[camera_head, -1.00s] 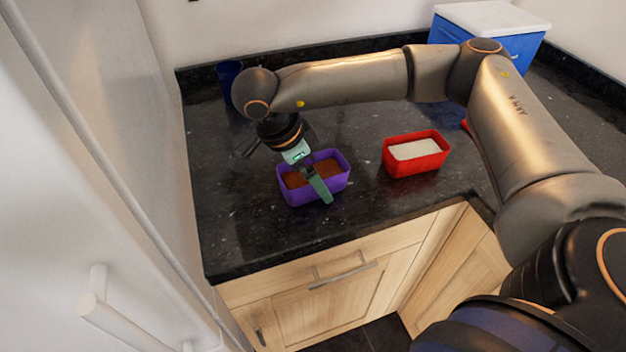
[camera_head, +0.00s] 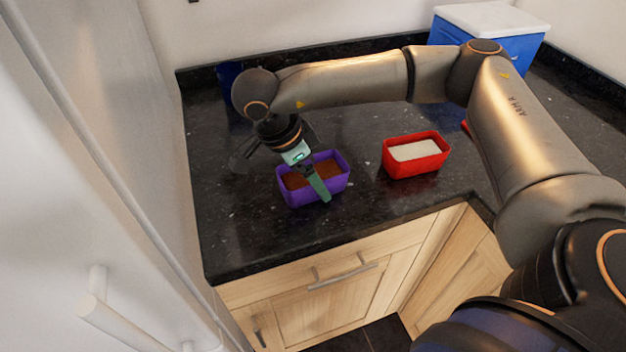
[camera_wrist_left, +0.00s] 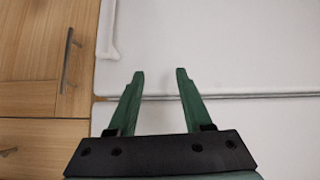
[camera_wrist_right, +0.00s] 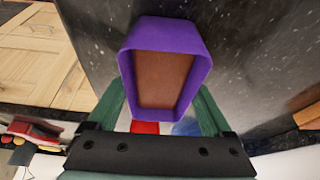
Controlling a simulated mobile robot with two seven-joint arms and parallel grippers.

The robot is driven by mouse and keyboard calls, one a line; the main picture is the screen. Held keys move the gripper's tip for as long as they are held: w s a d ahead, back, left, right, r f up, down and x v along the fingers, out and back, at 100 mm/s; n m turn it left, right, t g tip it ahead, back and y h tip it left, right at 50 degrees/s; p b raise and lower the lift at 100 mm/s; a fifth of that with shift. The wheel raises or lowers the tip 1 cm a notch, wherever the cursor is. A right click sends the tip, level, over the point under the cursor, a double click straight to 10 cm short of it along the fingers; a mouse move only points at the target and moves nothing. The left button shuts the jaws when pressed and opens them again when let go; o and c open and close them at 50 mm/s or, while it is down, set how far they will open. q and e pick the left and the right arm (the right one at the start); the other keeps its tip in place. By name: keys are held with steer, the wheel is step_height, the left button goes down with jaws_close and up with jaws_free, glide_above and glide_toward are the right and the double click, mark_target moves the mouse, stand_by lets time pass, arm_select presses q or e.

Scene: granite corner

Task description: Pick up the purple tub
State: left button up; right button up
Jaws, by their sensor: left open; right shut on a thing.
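The purple tub (camera_head: 313,192), with brown contents, is on the dark granite counter near its front edge. My right gripper (camera_head: 317,182) reaches down to it from above, with one green finger against its near long wall. In the right wrist view the purple tub (camera_wrist_right: 164,35) fills the space between the green fingers, which are shut on it at its two sides; their tips are partly hidden. I cannot see any gap under the tub. My left gripper (camera_wrist_left: 160,75) is open and empty, in front of white panels and away from the counter.
A red tub (camera_head: 416,158) with white contents stands to the right of the purple one. A blue cup (camera_head: 229,75) and a blue box with a white lid (camera_head: 490,35) stand at the back. A white cabinet front (camera_head: 80,150) borders the left.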

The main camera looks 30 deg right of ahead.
steer(key=shift+r, duration=0.1)
steer(key=shift+r+p, duration=0.35)
steer(key=shift+p, duration=0.05)
step_height(320, 180, up, 3)
steer(key=shift+w, duration=0.1)
steer(key=s+a+r, duration=0.9)
steer(key=s+r, duration=0.1)
steer(key=s, duration=0.1)
steer(key=n+t+y+p, duration=0.2)
steer(key=n+t+p, duration=0.15)
steer(key=n, duration=0.85)
glide_toward(290, 200)
step_height(290, 200, down, 2)
steer(key=s+d, duration=0.1)
steer(key=d, duration=0.1)
steer(key=n, duration=0.1)
steer(key=n+t+y, duration=0.1)
steer(key=f+n, duration=0.1)
steer(key=n, duration=0.1)
steer(key=shift+w+f+t+p, duration=0.15)
steer(key=shift+w+t+p, duration=0.1)
steer(key=shift+p, duration=0.15)
steer(key=n, duration=0.1)
steer(key=n+y, duration=0.1)
steer(key=n, duration=0.1)
steer(key=shift+w+d+f+n+y+p, duration=0.15)
steer(key=shift+w+f+n+y+p, duration=0.15)
steer(key=shift+f+n, duration=0.1)
steer(key=shift+s+d+r, duration=0.1)
steer(key=shift+d, duration=0.05)
